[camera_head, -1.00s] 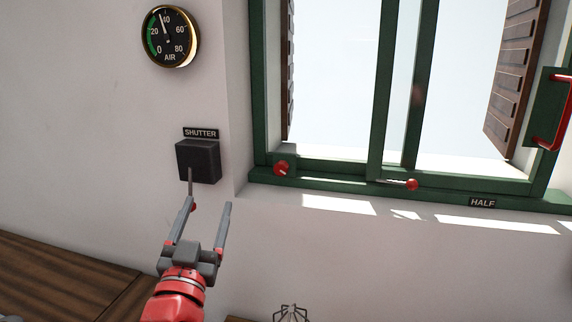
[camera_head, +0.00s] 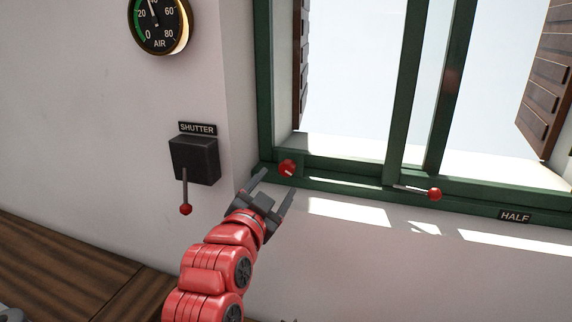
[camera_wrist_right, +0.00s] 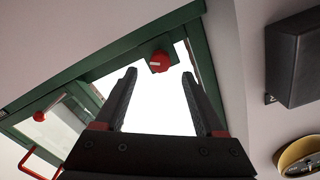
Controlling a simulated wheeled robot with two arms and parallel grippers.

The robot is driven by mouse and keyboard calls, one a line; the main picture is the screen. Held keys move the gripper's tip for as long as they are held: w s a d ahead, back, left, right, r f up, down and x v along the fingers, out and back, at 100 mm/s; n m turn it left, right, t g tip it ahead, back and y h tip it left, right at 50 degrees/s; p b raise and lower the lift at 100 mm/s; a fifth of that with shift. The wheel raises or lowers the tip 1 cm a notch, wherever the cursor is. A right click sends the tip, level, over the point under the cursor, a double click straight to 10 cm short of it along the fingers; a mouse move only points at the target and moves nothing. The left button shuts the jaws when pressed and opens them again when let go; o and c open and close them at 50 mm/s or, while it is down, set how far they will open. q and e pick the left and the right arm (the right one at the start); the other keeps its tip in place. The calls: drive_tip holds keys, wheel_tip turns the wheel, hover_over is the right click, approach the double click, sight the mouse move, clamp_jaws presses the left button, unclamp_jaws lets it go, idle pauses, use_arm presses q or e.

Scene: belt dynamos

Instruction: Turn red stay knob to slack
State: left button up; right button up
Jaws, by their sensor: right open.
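The red knob (camera_head: 287,168) with a white mark sits on the lower left corner of the green window frame (camera_head: 340,182). It also shows in the right wrist view (camera_wrist_right: 159,61), beyond and between my fingertips. My right gripper (camera_head: 278,181) is open and empty just below and in front of the knob, its two fingers pointing up toward it. In the right wrist view the gripper (camera_wrist_right: 160,76) has a clear gap between its fingers, and the knob appears apart from them. My left gripper is not in view.
A black SHUTTER box (camera_head: 194,160) with a red-tipped lever (camera_head: 185,209) hangs on the wall to the left. A red-ended rod (camera_head: 433,194) lies along the sill, left of the HALF label (camera_head: 515,216). An AIR gauge (camera_head: 158,22) is above left. A wooden surface (camera_head: 60,270) is below left.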

sight(285, 171)
drive_tip(key=p+x, duration=0.1)
drive_tip(key=x, duration=0.6)
clamp_jaws()
